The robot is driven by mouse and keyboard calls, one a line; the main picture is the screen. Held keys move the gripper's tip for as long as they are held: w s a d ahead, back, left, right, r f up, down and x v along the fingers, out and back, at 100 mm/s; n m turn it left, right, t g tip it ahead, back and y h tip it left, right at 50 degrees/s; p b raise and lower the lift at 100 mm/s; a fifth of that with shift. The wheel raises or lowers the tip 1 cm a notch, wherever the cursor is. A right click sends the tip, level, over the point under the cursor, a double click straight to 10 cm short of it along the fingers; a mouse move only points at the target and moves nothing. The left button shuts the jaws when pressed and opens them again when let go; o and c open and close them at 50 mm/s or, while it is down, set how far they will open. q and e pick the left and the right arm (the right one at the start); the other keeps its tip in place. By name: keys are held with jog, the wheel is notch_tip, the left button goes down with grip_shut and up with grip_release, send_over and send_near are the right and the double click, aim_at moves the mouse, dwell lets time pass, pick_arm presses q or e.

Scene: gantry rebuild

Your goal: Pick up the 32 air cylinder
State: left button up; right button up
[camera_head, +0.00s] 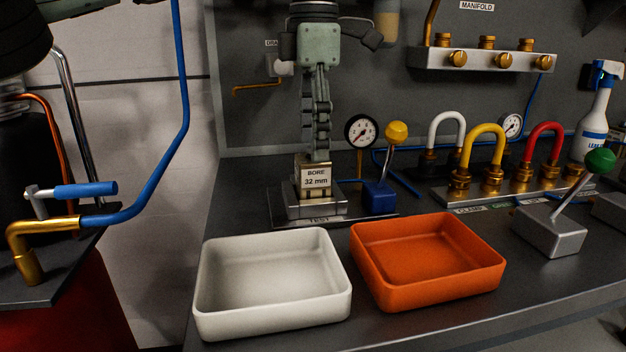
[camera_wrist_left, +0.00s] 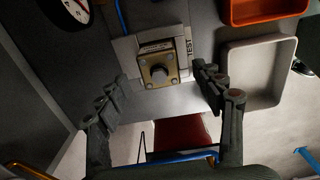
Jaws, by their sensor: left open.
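The 32 air cylinder (camera_head: 316,181) stands upright on a metal fixture (camera_head: 318,207) on the bench, with a label reading "BORE 32 mm". My left gripper (camera_head: 318,153) points straight down just above it, its fingers seen nearly edge-on and partly hiding the cylinder's upper part. In the left wrist view the cylinder's square end with a round grey rod (camera_wrist_left: 158,73) lies between the two spread fingers of the left gripper (camera_wrist_left: 160,80), with gaps on both sides. The gripper is open and empty. My right gripper is not in view.
A white tray (camera_head: 272,320) and an orange tray (camera_head: 430,292) stand in front. A blue-based lever with a yellow knob (camera_head: 397,132) and a gauge (camera_head: 361,131) are close on the right. Coloured hoses, a green-knobbed lever (camera_head: 599,161) and a spray bottle (camera_head: 594,118) are farther right.

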aim_at(313, 181)
pick_arm(q)
notch_tip(313, 181, down, 4)
jog(key=shift+f, duration=0.2)
jog(key=shift+c, duration=0.6)
jog(key=shift+r, duration=0.1)
grip_shut()
